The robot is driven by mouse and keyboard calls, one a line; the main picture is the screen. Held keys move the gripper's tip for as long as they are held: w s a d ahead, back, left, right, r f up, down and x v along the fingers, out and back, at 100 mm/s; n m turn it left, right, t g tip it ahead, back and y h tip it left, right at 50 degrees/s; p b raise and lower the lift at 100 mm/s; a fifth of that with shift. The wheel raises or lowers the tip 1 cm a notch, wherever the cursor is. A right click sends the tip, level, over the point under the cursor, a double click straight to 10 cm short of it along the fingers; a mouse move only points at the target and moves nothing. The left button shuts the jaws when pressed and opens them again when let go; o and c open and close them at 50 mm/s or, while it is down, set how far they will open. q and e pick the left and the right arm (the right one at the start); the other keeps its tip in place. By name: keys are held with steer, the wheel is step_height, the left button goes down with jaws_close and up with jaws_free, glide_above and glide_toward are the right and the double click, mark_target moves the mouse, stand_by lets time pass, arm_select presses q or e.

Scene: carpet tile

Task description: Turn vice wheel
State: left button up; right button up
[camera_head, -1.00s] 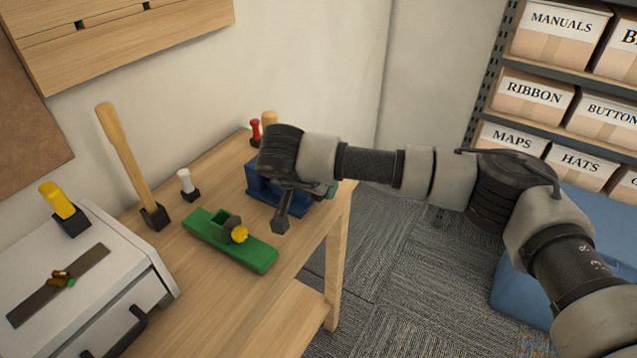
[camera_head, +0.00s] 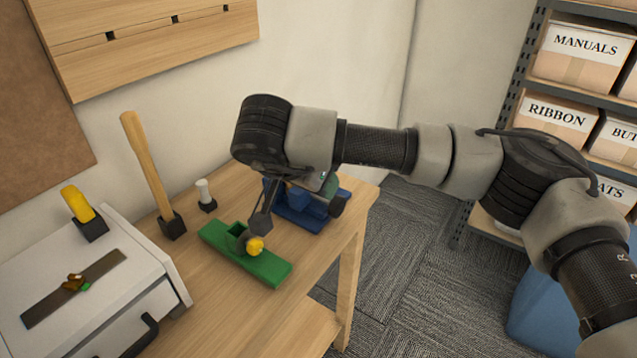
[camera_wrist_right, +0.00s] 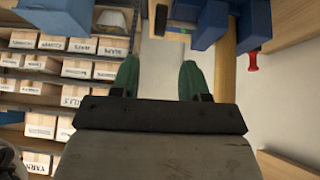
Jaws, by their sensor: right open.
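The blue vice (camera_head: 297,208) stands on the workbench near its right end, partly hidden behind my right arm. A dark round part (camera_head: 337,207), apparently its wheel, shows at its right side. In the upside-down right wrist view, blue vice parts (camera_wrist_right: 205,22) are at the top, with a dark upright bar (camera_wrist_right: 161,22) beside them that may be the wheel seen edge-on. My right gripper (camera_wrist_right: 160,65) is open and empty, its green fingertips apart, with the bar beyond the gap between them. In the head view only a little green of the fingers shows. My left gripper is out of view.
A green plane (camera_head: 268,270) with a yellow knob lies in front of the vice. A mallet (camera_head: 147,165) and a white-handled tool (camera_head: 205,195) stand to the left. A white drawer box (camera_head: 60,260) is at far left. Shelves of labelled boxes (camera_head: 560,115) stand at right.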

steer(key=g+y, duration=0.4)
steer(key=g, duration=0.1)
glide_above(341, 199)
steer(key=w, duration=0.1)
steer(key=shift+a+r+b, duration=0.35)
steer(key=shift+b, duration=0.05)
steer(key=shift+w+d+g, duration=0.25)
steer(key=shift+g, duration=0.05)
steer(key=shift+d+f, duration=0.1)
steer(key=shift+f, duration=0.05)
step_height(341, 199, down, 10)
steer(key=shift+f, duration=0.15)
jaws_close()
